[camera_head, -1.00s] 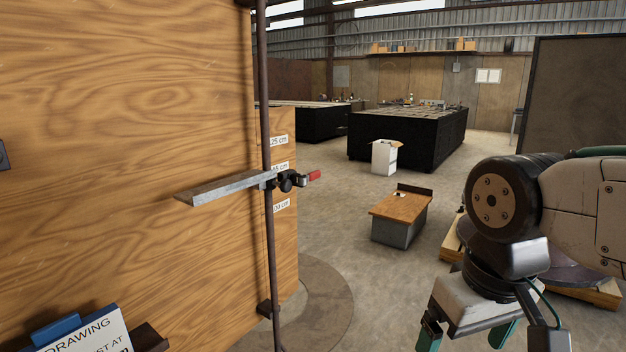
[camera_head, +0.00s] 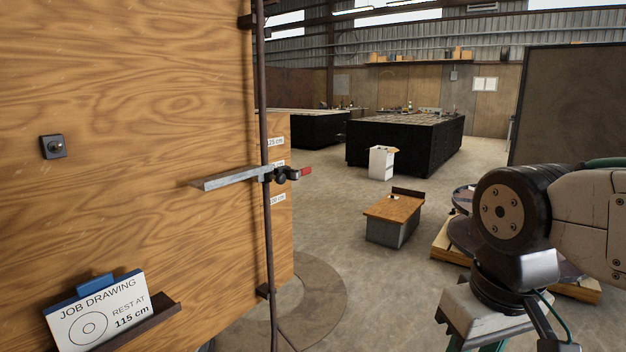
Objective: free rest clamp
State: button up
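The rest clamp (camera_head: 281,177) is a dark fitting on a thin upright brown post (camera_head: 266,230), with a red-tipped lever (camera_head: 305,171) pointing right. A grey metal rest bar (camera_head: 232,179) runs from it to the left. Height labels on the wood panel behind the post are partly hidden by it; one reads "25 cm" at its visible end. A job drawing card (camera_head: 97,312) at lower left reads "REST AT 115 cm". My gripper (camera_head: 490,346) is at the lower right, well apart from the clamp. Its fingertips are cut off by the bottom edge.
A large wooden panel (camera_head: 130,120) fills the left, with a small dark button box (camera_head: 53,146) on it. A low wood-topped bench (camera_head: 394,208) and a white bin (camera_head: 382,163) stand on the open floor beyond. Dark workbenches (camera_head: 404,145) are farther back.

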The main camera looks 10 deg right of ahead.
aim_at(304, 171)
jog(key=z, duration=0.6)
jog(key=i, duration=0.6)
jog(key=z, duration=0.65)
jog(key=i, duration=1.95)
jog(key=u, duration=1.25)
jog(key=i, duration=0.5)
jog(key=u, duration=0.3)
